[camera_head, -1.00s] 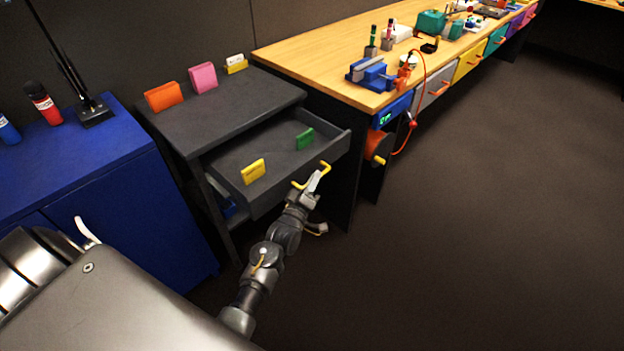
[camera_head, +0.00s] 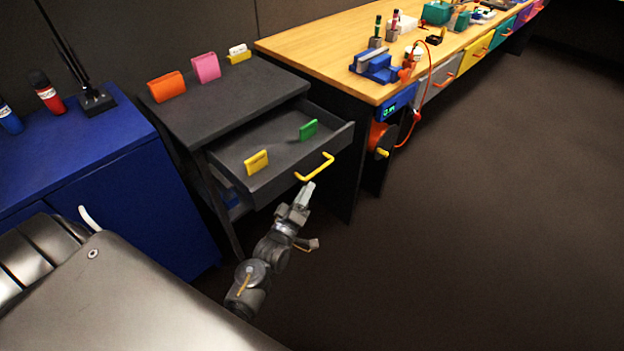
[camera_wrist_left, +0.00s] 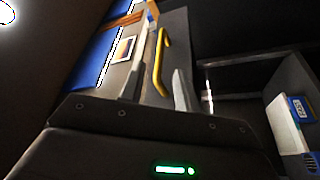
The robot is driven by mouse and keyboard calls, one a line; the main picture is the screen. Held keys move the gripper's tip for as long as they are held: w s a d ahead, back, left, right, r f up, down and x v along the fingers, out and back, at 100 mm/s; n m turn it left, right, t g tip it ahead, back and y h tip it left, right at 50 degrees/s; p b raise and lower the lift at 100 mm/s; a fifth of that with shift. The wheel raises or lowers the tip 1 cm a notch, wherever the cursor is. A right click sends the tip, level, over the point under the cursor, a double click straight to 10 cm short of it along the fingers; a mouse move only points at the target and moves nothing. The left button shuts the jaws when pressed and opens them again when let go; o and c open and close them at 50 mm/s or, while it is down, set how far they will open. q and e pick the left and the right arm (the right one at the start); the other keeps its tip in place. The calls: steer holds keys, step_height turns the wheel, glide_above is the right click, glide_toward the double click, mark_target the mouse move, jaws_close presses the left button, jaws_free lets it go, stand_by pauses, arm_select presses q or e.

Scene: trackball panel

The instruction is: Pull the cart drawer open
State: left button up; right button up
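The dark grey cart (camera_head: 225,105) stands between the blue cabinet and the workbench. Its drawer (camera_head: 285,145) is pulled out, with a yellow block (camera_head: 256,162) and a green block (camera_head: 308,130) inside. A yellow bar handle (camera_head: 315,167) is on the drawer front, and it also shows in the left wrist view (camera_wrist_left: 160,62). My left gripper (camera_head: 307,190) is just below and in front of the handle, apart from it. My right gripper is not in view.
Orange (camera_head: 167,87) and pink (camera_head: 206,67) blocks stand on the cart top. The blue cabinet (camera_head: 110,145) is at left. A wooden workbench (camera_head: 330,45) with a blue vise (camera_head: 374,66) and an orange hose reel (camera_head: 381,138) is close at right. The floor (camera_head: 480,220) beyond is clear.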

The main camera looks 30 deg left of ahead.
arm_select(q)
steer(key=v, duration=0.3)
steer(key=shift+s, duration=0.15)
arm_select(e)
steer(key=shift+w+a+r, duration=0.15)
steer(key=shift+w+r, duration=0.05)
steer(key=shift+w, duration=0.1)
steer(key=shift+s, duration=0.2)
